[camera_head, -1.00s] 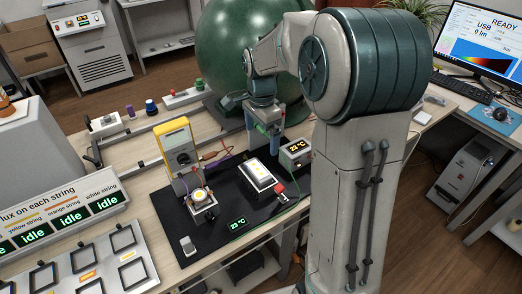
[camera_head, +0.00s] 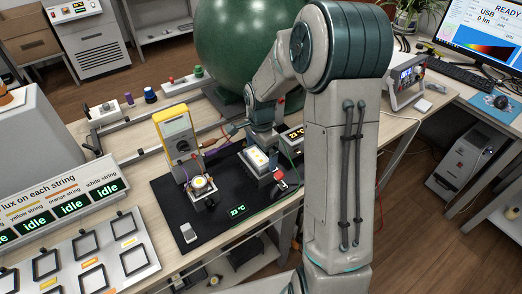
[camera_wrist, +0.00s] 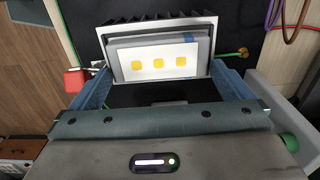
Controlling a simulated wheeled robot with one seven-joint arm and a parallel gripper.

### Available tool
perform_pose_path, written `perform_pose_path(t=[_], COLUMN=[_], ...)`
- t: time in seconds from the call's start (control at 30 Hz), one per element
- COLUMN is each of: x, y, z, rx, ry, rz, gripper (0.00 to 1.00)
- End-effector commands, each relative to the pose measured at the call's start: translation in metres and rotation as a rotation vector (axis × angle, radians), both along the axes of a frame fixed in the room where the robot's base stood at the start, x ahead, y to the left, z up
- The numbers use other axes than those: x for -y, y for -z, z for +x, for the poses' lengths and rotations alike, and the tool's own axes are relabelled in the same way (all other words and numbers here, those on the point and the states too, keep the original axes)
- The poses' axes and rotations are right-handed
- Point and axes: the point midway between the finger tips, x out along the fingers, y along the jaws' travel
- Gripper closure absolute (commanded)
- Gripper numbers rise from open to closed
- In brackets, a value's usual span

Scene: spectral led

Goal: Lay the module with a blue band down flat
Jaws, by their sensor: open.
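The module with a blue band (camera_wrist: 158,63) shows in the wrist view as a pale panel with three yellow LEDs. A bit of blue shows at its upper right edge. It sits at the dark finned heat sink (camera_wrist: 125,30); I cannot tell whether it lies fully flat. In the head view the lit module (camera_head: 256,157) is on the black mat, partly behind my gripper (camera_head: 266,150). In the wrist view my open gripper (camera_wrist: 162,78) has one blue finger on each side of the module. Whether the fingers touch it is not clear.
On the black mat (camera_head: 222,222) are a round lit fixture (camera_head: 201,186), a yellow multimeter (camera_head: 177,142) and a red-topped part (camera_head: 280,186). A temperature readout box (camera_head: 293,137) stands close right of my gripper. A big green sphere (camera_head: 240,40) stands behind. The mat's front is mostly clear.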

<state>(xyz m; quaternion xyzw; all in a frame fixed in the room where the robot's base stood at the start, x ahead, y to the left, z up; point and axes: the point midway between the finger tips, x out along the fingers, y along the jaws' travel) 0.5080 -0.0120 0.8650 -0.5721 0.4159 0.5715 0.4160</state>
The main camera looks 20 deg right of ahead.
Motion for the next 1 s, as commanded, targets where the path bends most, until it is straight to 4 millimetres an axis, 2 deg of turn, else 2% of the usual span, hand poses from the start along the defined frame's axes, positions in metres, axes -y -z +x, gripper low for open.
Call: perform_pose_path(t=[0.07, 0.2, 0.27, 0.3, 0.37, 1.0], x=[0.000, 0.000, 0.000, 0.000, 0.000, 0.000], y=[0.000, 0.000, 0.000, 0.000, 0.000, -0.015], z=[0.000, 0.000, 0.000, 0.000, 0.000, 0.000], rx=[0.000, 0.000, 0.000, 0.000, 0.000, 0.000], ry=[0.000, 0.000, 0.000, 0.000, 0.000, -0.002], rz=[0.000, 0.000, 0.000, 0.000, 0.000, 0.000], gripper=[0.00, 0.34, 0.34, 0.21, 0.37, 0.37])
